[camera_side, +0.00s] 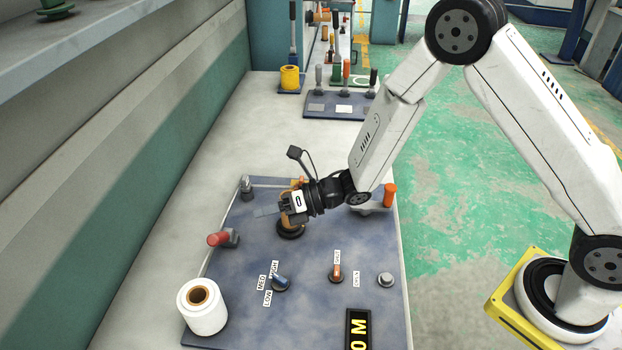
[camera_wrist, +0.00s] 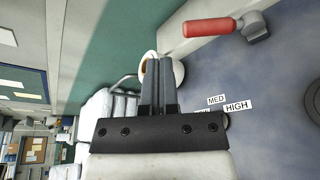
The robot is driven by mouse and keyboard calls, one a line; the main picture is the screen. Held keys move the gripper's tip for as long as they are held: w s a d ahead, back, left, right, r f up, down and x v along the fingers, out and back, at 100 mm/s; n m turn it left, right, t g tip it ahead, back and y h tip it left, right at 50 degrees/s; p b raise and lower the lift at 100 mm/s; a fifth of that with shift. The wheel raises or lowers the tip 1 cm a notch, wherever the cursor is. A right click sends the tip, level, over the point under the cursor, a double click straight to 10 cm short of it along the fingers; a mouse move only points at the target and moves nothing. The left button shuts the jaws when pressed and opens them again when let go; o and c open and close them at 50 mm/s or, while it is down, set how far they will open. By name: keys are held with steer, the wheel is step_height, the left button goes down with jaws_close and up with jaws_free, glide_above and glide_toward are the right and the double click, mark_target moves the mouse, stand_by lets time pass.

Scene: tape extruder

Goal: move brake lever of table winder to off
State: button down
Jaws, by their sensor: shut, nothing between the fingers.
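The table winder is a blue panel (camera_side: 225,290) on a pale table. A lever with a red handle (camera_side: 218,239) sticks out from a grey mount at its left edge; in the wrist view the red handle (camera_wrist: 208,27) lies at the top right. A small orange lever (camera_side: 337,272) stands between two labels too small to read surely. Which one is the brake lever is not marked legibly. My gripper (camera_side: 265,211) is shut and empty above the panel's far part, apart from both levers. Its shut fingers (camera_wrist: 158,92) show in the wrist view.
A blue knob (camera_side: 282,282) has LOW, MED and HIGH labels. A white roll (camera_side: 202,308) stands at the near left corner. A grey button (camera_side: 386,280), a display (camera_side: 358,328) and an orange-topped post (camera_side: 389,194) are on the right. The wall (camera_side: 110,170) runs along the left.

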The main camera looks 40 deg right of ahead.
glide_toward(222, 235)
steer(key=shift+s+a+f, duration=0.25)
steer(key=shift+s+f, duration=0.25)
steer(key=shift+f, duration=0.1)
steer(key=shift+s+a+f, duration=0.2)
steer(key=shift+s+f, duration=0.25)
steer(key=shift+f, duration=0.1)
steer(key=shift+w+a, duration=0.1)
steer(key=shift+a, duration=0.05)
steer(key=shift+x, duration=4.85)
steer(key=shift+w+d+r, duration=0.2)
steer(key=shift+r, duration=0.2)
steer(key=shift+w+d+r, duration=0.6)
steer(key=shift+r, duration=0.2)
steer(key=shift+w+d+r, duration=0.7)
steer(key=shift+w+d, duration=0.3)
steer(key=shift+d, duration=0.05)
